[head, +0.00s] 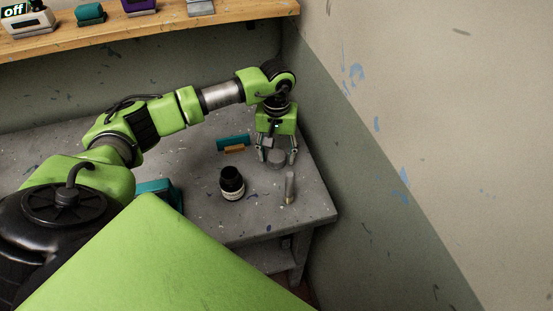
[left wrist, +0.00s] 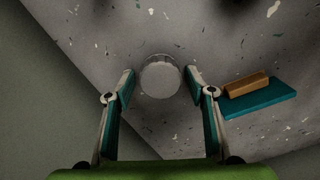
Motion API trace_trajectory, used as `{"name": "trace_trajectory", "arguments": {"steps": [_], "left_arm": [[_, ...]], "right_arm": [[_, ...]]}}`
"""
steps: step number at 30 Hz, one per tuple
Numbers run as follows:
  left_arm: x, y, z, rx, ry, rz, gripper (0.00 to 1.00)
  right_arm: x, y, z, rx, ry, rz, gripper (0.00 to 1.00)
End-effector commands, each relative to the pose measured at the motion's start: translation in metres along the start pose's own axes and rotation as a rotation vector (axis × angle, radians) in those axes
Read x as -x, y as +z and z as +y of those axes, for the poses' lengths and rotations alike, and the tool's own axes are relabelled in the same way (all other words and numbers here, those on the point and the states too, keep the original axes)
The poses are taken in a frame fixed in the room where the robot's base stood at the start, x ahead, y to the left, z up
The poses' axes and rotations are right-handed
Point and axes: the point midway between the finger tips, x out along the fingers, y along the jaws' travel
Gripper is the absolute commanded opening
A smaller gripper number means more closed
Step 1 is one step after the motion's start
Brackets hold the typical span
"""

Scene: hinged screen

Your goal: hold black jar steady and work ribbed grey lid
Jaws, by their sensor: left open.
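The black jar (head: 232,184) stands upright on the grey table with its dark mouth uncovered and a pale label on its front. The ribbed grey lid (head: 276,159) lies on the table to the right of the jar, apart from it. In the left wrist view the lid (left wrist: 160,77) is a round grey disc just beyond the fingertips. My left gripper (head: 277,158) points down above the lid, its fingers spread on either side of it. It is open and empty; the wrist view shows its fingertips (left wrist: 160,82) wide apart. My right gripper is not in view.
A teal and orange block (head: 234,142) lies behind the jar; it also shows in the wrist view (left wrist: 258,97). The table's right edge and the wall are close by. A wooden shelf (head: 130,32) holds several items.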

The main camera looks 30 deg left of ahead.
Motion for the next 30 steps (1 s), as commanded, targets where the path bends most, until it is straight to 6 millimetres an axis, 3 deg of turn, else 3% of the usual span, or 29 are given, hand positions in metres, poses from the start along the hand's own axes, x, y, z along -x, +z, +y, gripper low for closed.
{"name": "trace_trajectory", "arguments": {"steps": [2, 6, 13, 24, 30], "left_arm": [[0.001, 0.000, 0.000, 0.000, 0.000, 0.000, 0.50], [0.001, 0.000, 0.000, 0.000, 0.000, 0.000, 0.19], [0.005, 0.000, 0.000, 0.000, 0.000, 0.001, 0.19], [0.048, -0.001, 0.000, 0.000, 0.000, 0.002, 0.19], [0.055, 0.000, -0.001, 0.000, -0.001, -0.001, 0.19]], "right_arm": [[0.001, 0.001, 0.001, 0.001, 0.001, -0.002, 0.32], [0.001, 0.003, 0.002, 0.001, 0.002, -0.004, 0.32], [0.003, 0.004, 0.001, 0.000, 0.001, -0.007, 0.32], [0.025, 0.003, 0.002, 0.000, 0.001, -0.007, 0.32], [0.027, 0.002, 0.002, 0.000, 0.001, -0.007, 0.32]]}}
